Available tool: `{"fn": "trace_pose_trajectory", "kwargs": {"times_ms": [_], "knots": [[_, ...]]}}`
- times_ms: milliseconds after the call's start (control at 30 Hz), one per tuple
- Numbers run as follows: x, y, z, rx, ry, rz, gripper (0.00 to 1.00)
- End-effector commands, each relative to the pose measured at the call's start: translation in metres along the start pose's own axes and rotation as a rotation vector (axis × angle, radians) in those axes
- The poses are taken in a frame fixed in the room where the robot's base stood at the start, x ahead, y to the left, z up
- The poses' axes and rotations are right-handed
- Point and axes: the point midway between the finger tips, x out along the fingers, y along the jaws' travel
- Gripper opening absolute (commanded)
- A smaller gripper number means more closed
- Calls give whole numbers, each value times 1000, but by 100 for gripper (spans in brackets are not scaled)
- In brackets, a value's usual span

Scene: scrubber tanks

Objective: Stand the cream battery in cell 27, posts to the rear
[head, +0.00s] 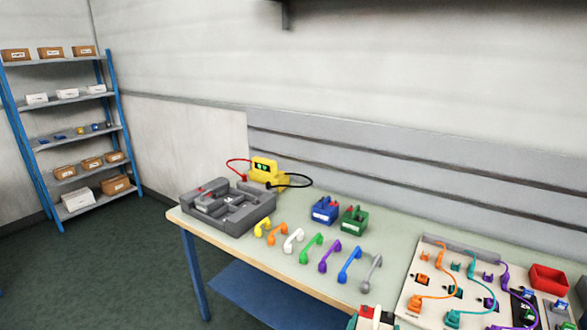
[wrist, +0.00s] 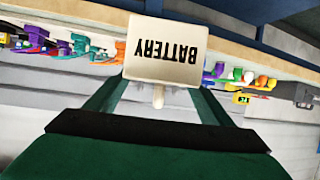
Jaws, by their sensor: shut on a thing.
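The cream battery (wrist: 165,48) fills the upper middle of the wrist view. Its face reads BATTERY, upside down in the picture, and a pale stub (wrist: 158,97) shows below it. My gripper (wrist: 160,82), with green fingers, is shut on the battery and holds it off the table. A grey tray (head: 208,217) with walled compartments stands at the left end of the table in the head view. Its cell numbers are too small to read. A red, white and green cluster (head: 376,318) is cut off at the bottom edge; I cannot tell whether it is my gripper and the battery.
A yellow device (head: 264,170) with red and black leads stands behind the tray. A blue battery (head: 324,210) and a green battery (head: 353,220) stand right of it. Several coloured handles line the front edge. A wired board (head: 408,297) and red bin (head: 548,279) are at right.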

Motion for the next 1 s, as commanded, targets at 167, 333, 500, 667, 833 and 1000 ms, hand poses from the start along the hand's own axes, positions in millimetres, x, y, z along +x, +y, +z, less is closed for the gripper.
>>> {"fn": "trace_pose_trajectory", "kwargs": {"times_ms": [167, 333, 500, 667, 833, 1000], "knots": [[20, -49, 62, -40, 0, -88, 12], [28, -88, 124, -70, 4, -162, 12], [25, -121, 190, -92, 5, -234, 12], [13, -146, 251, -108, 6, -294, 12], [-3, -160, 302, -117, 9, -342, 12], [-16, -166, 332, -122, 12, -369, 12]]}}
